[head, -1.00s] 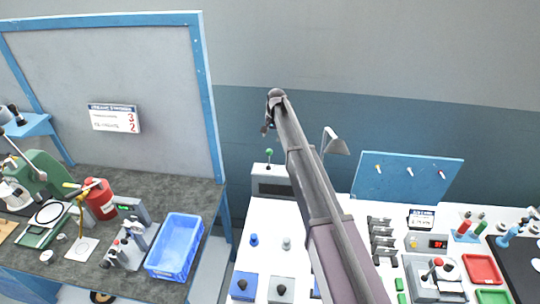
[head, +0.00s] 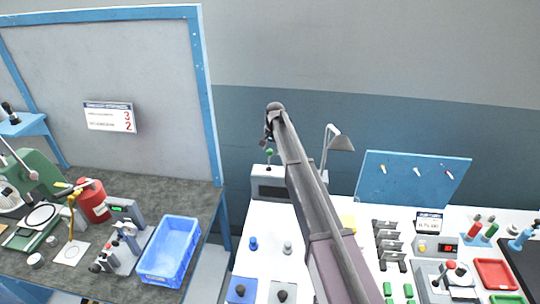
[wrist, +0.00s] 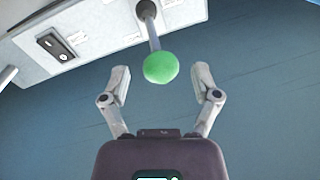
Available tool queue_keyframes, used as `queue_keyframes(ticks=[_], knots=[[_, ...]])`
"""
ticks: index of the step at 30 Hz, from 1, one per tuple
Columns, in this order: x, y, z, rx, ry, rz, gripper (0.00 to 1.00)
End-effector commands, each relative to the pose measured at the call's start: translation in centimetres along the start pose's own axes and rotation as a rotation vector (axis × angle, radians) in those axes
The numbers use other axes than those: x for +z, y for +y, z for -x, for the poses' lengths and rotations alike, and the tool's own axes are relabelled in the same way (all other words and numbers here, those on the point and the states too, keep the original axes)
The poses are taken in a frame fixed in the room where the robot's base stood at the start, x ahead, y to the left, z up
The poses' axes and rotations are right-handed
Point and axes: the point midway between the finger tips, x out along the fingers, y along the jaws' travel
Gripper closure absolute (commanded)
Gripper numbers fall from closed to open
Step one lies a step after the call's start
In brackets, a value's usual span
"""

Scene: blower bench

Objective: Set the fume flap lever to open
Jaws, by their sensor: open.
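The lever has a green ball knob (head: 269,153) on a short stem, standing on a pale grey box (head: 270,184) at the back of the white bench. In the wrist view the green knob (wrist: 160,67) lies between the two fingertips, and its grey stem runs up to the box's panel (wrist: 85,35). My gripper (wrist: 161,78) is open, with one finger on either side of the knob and a visible gap on both sides. I cannot tell how far the knob is in depth. In the head view my gripper (head: 267,138) is small, just above the knob.
A desk lamp (head: 340,140) stands right of my arm. A blue bin (head: 168,250) sits on the left bench. Wall space around the lever is clear.

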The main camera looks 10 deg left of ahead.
Motion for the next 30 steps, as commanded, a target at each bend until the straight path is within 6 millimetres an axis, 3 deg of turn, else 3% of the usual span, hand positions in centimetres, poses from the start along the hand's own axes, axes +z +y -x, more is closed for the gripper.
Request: queue_keyframes(ticks=[16,17,24,30], knots=[[0.02,-0.03,-0.72,0.0,0.0,0.0,0.2],[0.02,-0.03,-0.72,0.0,0.0,0.0,0.26],[0.02,-0.03,-0.73,0.0,0.0,0.0,0.98],[0.09,-0.1,-0.74,0.0,0.001,0.001,1.0]])
